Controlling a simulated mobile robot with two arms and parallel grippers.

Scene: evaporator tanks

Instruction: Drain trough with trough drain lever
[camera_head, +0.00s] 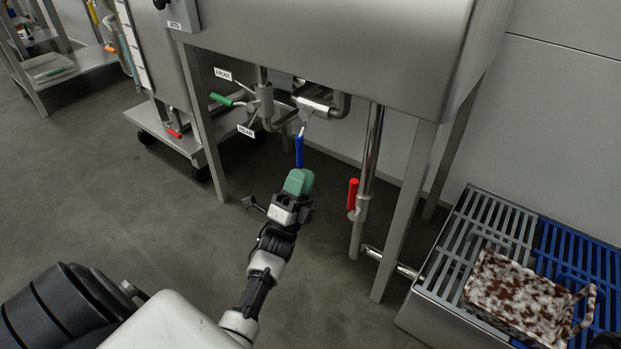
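The steel trough (330,50) spans the top of the view, with pipes and valves beneath it. A blue lever (299,152) hangs down from the pipework under its middle. A red lever (352,194) stands upright on a vertical steel pipe to the right. A green lever (222,99) sticks out to the left. I cannot tell from the labels which one is the trough drain lever. My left gripper (299,182), with green fingers, is at the lower end of the blue lever; contact is unclear. The fingers look close together, but their gap is hidden. My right gripper is not clearly visible.
Steel legs (406,212) stand left and right of the pipes. A low pipe (390,262) runs to a grated floor drain (470,225) at right, where a brown-and-white speckled block (520,295) lies. A wheeled cart (165,128) stands at left. The floor around my arm is clear.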

